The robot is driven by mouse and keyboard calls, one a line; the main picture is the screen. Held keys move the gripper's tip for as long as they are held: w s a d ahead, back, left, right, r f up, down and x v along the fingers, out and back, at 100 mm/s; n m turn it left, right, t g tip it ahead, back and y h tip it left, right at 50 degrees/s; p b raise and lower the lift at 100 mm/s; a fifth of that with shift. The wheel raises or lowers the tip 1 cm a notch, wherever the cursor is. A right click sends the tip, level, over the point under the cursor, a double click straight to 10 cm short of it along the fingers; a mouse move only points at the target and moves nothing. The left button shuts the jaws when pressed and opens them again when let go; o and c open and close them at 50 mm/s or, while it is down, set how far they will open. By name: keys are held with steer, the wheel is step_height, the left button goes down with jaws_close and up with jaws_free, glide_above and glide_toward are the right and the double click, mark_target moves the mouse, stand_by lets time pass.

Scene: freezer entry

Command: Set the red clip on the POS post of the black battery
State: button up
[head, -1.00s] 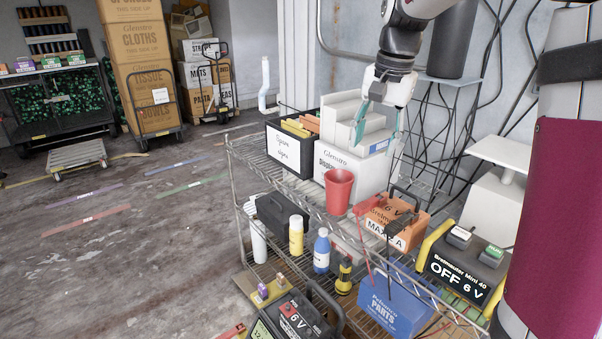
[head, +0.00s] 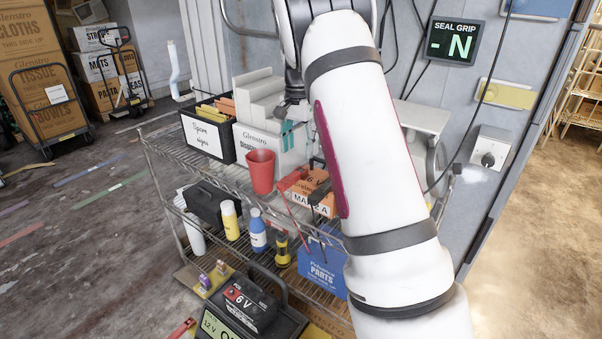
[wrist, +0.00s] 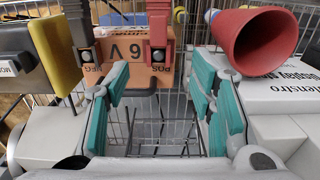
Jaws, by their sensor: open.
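In the head view my arm partly hides my gripper (head: 291,134).
A red cup (head: 261,172) stands left of the orange battery, before a white box. A blue parts box (head: 321,272), bottles and a black box are below. A yellow-barred charger (wrist: 55,52) is beside the orange battery. A SEAL GRIP sign (head: 455,40) hangs on the wall.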

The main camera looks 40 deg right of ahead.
mark_target(299, 171)
steer(key=f+p, duration=0.1)
steer(key=f, duration=0.2)
steer(key=f+p, duration=0.1)
steer(key=f, duration=0.2)
steer(key=shift+s+d+f, duration=0.15)
steer(key=shift+s+d, duration=0.05)
steer(key=shift+w+f, duration=0.15)
steer(key=shift+f, duration=0.35)
jaws_close()
